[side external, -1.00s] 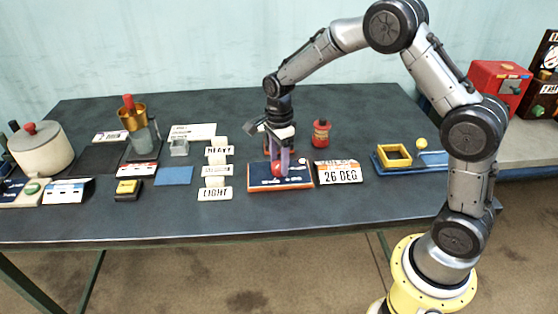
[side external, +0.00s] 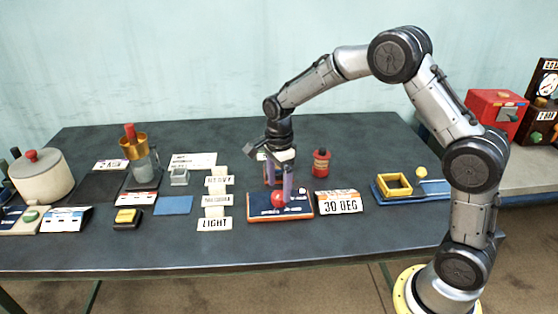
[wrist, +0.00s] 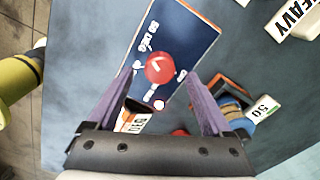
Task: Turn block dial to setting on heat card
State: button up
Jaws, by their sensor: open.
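The block is a blue panel (side external: 262,207) with an orange edge and a round red dial (side external: 278,200). In the wrist view the dial (wrist: 158,67) has a white pointer mark, with white lettering around it, too small to read surely. A white card (side external: 338,203) with an orange top stands right of the panel and reads 30 DEG. I cannot tell whether it is the heat card or the block's readout. My gripper (side external: 278,190) is open, its purple fingers pointing down on either side of the dial. I cannot tell whether they touch it.
HEAVY and LIGHT cards (side external: 215,224) stand left of the panel. A blue tray (side external: 432,188) with a yellow frame lies right. The table's front strip is clear.

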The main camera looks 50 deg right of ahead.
notch_tip(320, 180, up, 12)
dwell(0.3)
jog(key=shift+f, duration=0.15)
notch_tip(320, 180, up, 8)
jog(key=t, duration=0.2)
send_over(279, 194)
jog(key=s+a, duration=0.1)
jog(key=s, duration=0.3)
jog(key=s+a+r+n+t, duration=0.15)
jog(key=s+r+n, duration=0.3)
jog(key=s, duration=0.55)
jog(key=s+f+n+t, duration=0.2)
jog(key=s+f+n, duration=0.6)
jog(key=s+n, duration=0.5)
jog(key=n, duration=0.4)
jog(key=shift+s+a+f, duration=0.15)
jog(key=shift+s+f, duration=0.05)
jog(key=shift+s, duration=0.05)
